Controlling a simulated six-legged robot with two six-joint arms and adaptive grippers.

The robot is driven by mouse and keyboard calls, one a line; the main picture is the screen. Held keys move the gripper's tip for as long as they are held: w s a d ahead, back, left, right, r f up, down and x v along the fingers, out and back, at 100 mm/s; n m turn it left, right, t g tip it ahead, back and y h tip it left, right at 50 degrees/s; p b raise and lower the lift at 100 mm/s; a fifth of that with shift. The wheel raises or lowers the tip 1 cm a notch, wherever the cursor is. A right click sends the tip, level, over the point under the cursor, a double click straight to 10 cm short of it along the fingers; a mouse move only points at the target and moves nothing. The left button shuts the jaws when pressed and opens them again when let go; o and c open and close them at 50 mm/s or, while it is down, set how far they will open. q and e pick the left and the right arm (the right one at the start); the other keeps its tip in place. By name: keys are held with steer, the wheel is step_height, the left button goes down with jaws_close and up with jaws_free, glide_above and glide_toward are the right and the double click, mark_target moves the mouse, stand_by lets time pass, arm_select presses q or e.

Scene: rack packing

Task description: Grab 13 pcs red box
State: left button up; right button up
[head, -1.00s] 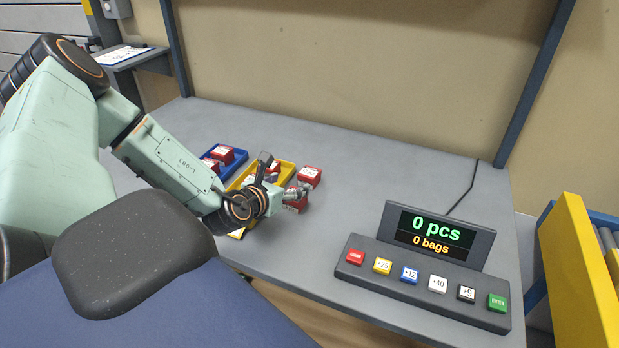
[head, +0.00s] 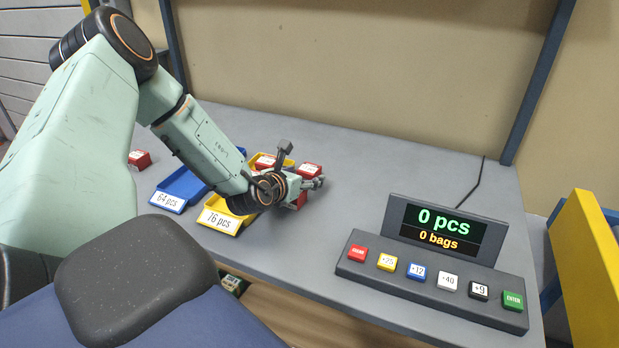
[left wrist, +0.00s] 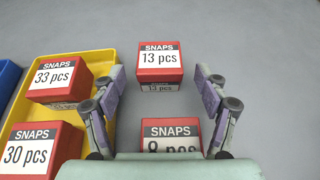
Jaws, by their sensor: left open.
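In the left wrist view, a red box labelled "SNAPS 13 pcs" (left wrist: 160,62) stands on the grey table just beyond and between my fingertips. It appears to be the far red box (head: 312,169) beside the yellow tray in the head view. My left gripper (left wrist: 157,80) is open and empty, its two fingers spread on either side below that box; it also shows over the boxes in the head view (head: 302,167). A second red box (left wrist: 171,130) stands closer to my palm, its label partly hidden. My right gripper is out of view.
The yellow tray (head: 222,222), labelled "76 pcs", holds red boxes marked 33 pcs (left wrist: 62,77) and 30 pcs (left wrist: 38,147). A blue tray (head: 180,188), labelled "64 pcs", lies left of it. The counter display (head: 441,228) reads 0 pcs, 0 bags. Bare table lies between.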

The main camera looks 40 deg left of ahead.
arm_select(q)
steer(key=shift+s+r, duration=0.15)
steer(key=shift+s, duration=0.05)
steer(key=shift+c, duration=0.6)
steer(key=shift+w, duration=0.25)
steer(key=c, duration=0.4)
steer(key=shift+s, duration=0.2)
steer(key=c, duration=0.7)
steer(key=shift+w, duration=0.15)
steer(key=shift+c, duration=0.4)
